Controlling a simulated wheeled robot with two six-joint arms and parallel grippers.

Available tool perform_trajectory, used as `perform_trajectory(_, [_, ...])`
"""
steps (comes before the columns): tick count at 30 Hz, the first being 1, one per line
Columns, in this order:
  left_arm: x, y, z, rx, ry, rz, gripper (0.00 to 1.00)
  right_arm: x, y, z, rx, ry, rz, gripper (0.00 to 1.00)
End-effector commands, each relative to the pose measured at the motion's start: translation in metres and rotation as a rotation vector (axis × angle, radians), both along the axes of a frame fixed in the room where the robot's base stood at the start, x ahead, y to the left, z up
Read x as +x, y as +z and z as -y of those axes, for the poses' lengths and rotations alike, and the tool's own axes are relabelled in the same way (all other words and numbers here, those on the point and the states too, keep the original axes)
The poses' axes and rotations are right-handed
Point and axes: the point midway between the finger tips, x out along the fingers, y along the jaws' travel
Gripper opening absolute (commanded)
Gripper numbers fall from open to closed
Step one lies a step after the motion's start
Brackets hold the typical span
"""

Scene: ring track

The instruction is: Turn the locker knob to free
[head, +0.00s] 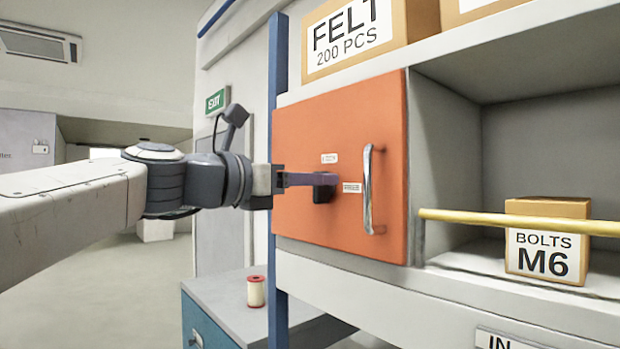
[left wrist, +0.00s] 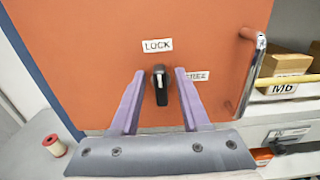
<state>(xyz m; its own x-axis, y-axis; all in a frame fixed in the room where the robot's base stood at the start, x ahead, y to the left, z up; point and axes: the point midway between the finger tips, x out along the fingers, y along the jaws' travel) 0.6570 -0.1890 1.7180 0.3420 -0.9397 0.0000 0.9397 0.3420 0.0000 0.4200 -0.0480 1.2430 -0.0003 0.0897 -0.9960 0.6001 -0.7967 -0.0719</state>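The orange locker door (head: 300,125) is shut and fills much of the left wrist view (left wrist: 100,60). Its black knob (left wrist: 160,88) has a light mark at its top, toward the LOCK label (left wrist: 157,45). A second label (left wrist: 197,76), probably FREE, is right of the knob, partly hidden by a finger. My left gripper (left wrist: 160,76) is open, one purple finger on each side of the knob, with gaps visible. In the head view the left gripper (head: 312,180) reaches the knob (head: 323,194) from the left. My right gripper is not in view.
A metal handle (head: 368,190) stands out right of the knob. A yellow bar (head: 500,221) crosses the open shelf holding the BOLTS M6 box (head: 547,240). A blue post (head: 278,100) is left of the door. A spool (head: 256,291) stands on the low cabinet (head: 225,298).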

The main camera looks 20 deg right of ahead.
Motion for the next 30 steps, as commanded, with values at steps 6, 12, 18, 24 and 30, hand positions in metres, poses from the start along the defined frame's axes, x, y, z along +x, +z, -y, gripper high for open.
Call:
perform_trajectory(6, [0.000, 0.000, 0.000, 0.000, 0.000, 0.000, 0.00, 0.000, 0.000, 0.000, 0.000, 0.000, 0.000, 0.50])
perform_trajectory(12, [0.000, 0.000, 0.000, 0.004, 0.000, 0.012, 0.00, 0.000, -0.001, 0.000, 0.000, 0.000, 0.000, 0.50])
perform_trajectory(18, [-0.001, -0.001, 0.000, 0.028, 0.000, 0.080, 0.00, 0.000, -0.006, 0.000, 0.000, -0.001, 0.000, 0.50])
perform_trajectory(24, [-0.003, -0.002, 0.001, 0.077, 0.000, 0.215, 0.00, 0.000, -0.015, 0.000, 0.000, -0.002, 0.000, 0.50])
perform_trajectory(30, [-0.005, -0.004, 0.002, 0.141, -0.001, 0.390, 0.00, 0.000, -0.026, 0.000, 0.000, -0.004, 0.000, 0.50])
